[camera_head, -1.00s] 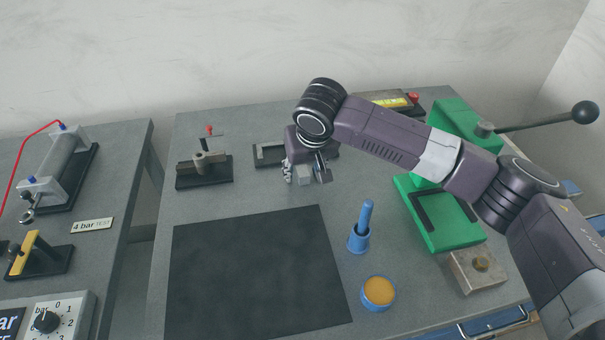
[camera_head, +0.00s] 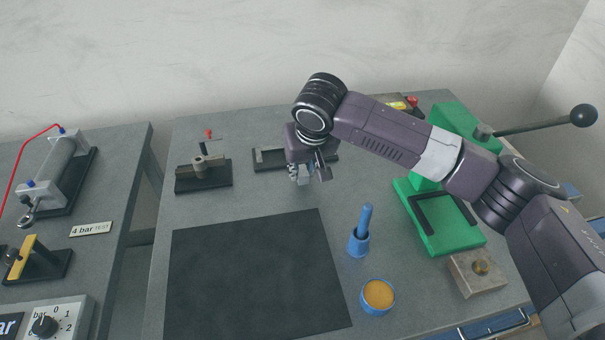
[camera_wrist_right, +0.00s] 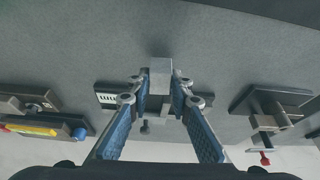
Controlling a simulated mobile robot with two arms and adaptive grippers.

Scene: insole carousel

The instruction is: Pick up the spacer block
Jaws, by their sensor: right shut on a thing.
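The spacer block (camera_head: 303,177) is a small light grey block at the far middle of the bench. My right gripper (camera_head: 308,174) points down over it and is shut on it. In the right wrist view the spacer block (camera_wrist_right: 160,70) sits between the two fingertips (camera_wrist_right: 161,84), with its far end sticking out past them. The fingers hide part of the block in the head view. I cannot tell whether the block touches the bench. My left gripper is not in view.
A black fixture (camera_head: 268,165) is close behind the gripper, and a clamp stand (camera_head: 203,177) is to the left. A green press (camera_head: 447,226) stands right. A blue brush holder (camera_head: 358,243), a blue pot (camera_head: 378,310) and a dark mat (camera_head: 255,280) are in front.

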